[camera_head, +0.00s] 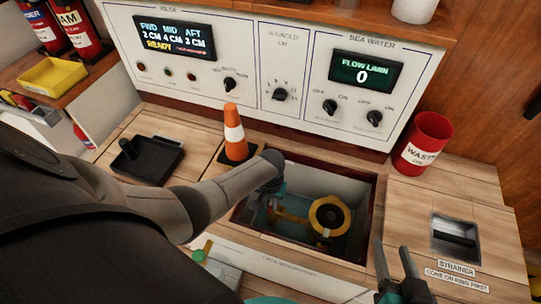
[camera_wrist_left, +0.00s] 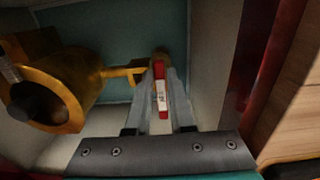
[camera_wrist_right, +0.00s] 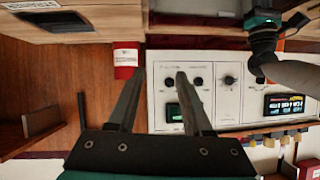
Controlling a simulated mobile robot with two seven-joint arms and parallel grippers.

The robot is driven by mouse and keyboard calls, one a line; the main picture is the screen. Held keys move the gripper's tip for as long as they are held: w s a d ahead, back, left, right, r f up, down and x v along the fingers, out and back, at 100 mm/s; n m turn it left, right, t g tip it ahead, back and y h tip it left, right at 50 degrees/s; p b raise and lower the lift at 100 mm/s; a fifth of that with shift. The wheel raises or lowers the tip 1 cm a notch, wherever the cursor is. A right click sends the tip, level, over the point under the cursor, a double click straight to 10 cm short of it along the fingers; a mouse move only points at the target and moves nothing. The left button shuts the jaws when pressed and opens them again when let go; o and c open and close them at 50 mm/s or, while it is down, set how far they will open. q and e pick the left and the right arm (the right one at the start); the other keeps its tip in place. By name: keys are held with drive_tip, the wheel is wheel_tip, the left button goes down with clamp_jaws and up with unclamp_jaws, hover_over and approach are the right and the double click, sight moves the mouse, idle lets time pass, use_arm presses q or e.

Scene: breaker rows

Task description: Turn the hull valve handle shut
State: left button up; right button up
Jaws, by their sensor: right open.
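The hull valve handle (camera_wrist_left: 161,90) is a narrow red lever with a white label, seen in the left wrist view beside a brass pipe end. My left gripper (camera_wrist_left: 162,80) has its two fingers close on both sides of the handle, shut on it. In the head view my left arm reaches down into an open bilge hatch (camera_head: 358,186), and the handle is hidden there. A round brass fitting (camera_head: 330,216) sits in the hatch and also shows in the left wrist view (camera_wrist_left: 72,92). My right gripper (camera_head: 392,270) is open and empty, right of the hatch.
An orange cone (camera_head: 234,132) stands on the deck behind my left arm. A black tray (camera_head: 148,160) is at the left. A red waste bin (camera_head: 424,142) and a strainer recess (camera_head: 455,238) are at the right. The control panel's flow display (camera_head: 365,72) reads 0.

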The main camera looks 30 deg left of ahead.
use_arm(q)
clamp_jaws()
